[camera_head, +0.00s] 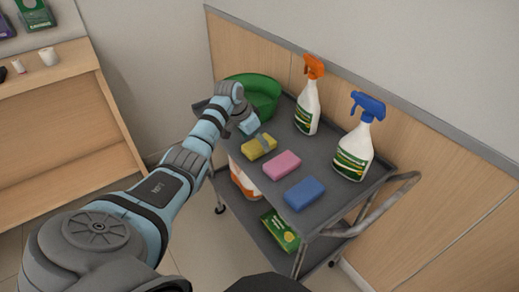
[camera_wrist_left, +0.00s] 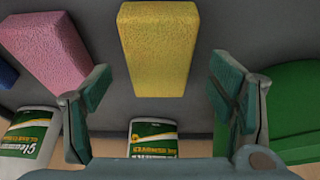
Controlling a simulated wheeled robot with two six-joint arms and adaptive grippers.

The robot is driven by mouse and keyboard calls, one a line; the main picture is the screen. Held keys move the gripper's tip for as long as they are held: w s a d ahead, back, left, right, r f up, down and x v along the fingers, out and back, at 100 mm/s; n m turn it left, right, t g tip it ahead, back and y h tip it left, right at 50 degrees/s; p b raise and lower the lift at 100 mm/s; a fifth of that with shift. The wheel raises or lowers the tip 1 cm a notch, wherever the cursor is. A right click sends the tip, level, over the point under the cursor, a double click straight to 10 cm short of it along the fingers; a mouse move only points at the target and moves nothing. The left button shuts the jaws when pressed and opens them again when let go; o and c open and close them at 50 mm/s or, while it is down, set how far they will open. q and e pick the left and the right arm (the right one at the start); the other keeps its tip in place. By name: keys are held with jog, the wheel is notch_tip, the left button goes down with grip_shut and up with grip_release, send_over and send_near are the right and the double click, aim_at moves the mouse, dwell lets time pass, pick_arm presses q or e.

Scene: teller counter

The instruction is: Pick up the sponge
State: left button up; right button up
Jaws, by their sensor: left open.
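Three sponges lie in a row on the cart's top shelf: yellow (camera_head: 259,147), pink (camera_head: 282,165) and blue (camera_head: 304,194). My left gripper (camera_head: 250,128) is at the yellow one, on its far-left side in the head view. In the left wrist view the jaws are open, with the yellow sponge (camera_wrist_left: 157,45) centred beyond and between the fingers. No grip on it shows. The pink sponge (camera_wrist_left: 50,48) lies left of the fingers there, with a corner of the blue sponge (camera_wrist_left: 6,74) at the edge. My right gripper is not in view.
The grey cart (camera_head: 330,206) also bears a green bowl (camera_head: 264,90) behind my gripper, an orange-topped spray bottle (camera_head: 307,108) and a blue-topped spray bottle (camera_head: 354,150) along the wall side. A wooden counter (camera_head: 60,75) stands at the left.

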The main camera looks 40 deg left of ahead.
pick_arm(q)
jog(key=shift+x, duration=0.85)
jog(key=shift+d+r, duration=0.1)
jog(key=shift+c, duration=0.6)
jog(key=c, duration=0.9)
